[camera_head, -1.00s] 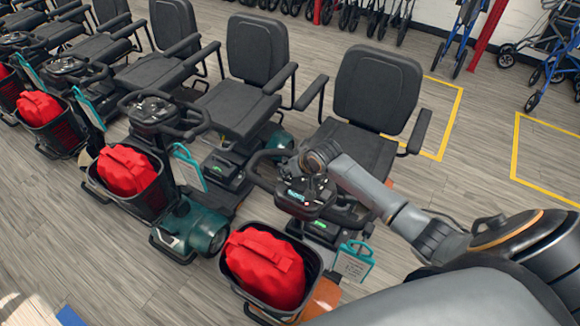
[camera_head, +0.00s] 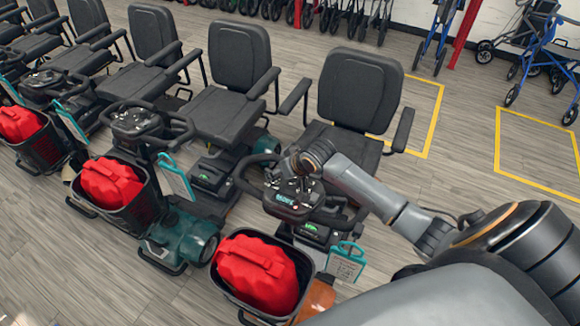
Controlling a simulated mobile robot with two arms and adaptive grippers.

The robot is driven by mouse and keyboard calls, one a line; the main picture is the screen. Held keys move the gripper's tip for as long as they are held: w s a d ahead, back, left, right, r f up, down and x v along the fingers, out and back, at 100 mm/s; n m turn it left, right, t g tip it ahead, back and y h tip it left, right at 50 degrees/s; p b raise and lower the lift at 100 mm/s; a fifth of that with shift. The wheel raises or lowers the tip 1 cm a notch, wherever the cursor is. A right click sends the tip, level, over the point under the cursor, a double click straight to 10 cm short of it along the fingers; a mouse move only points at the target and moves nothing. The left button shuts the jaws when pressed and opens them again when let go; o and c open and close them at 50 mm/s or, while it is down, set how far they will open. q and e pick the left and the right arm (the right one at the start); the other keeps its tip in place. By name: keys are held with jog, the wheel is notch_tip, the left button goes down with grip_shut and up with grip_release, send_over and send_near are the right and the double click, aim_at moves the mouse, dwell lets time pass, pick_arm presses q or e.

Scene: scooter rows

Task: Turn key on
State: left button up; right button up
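The nearest scooter has a dark handlebar console (camera_head: 284,202) with a lit teal display, in the middle of the head view. My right gripper (camera_head: 303,187) comes in from the right and points down at the top of this console, over its far right part. Its fingers are dark and small against the dark console, so I cannot tell whether they are open or shut, or whether they touch it. I cannot make out the key; it may be hidden by the gripper. My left gripper is not in view.
The scooter has a black seat (camera_head: 358,90) behind the console, a basket with a red bag (camera_head: 257,272) in front and a teal tag (camera_head: 346,262). More scooters stand in a row to the left. Yellow-marked floor (camera_head: 535,150) at right is clear; walkers stand behind.

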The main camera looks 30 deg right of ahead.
jog(key=v, duration=0.8)
jog(key=shift+s+r, duration=0.15)
jog(key=shift+r, duration=0.05)
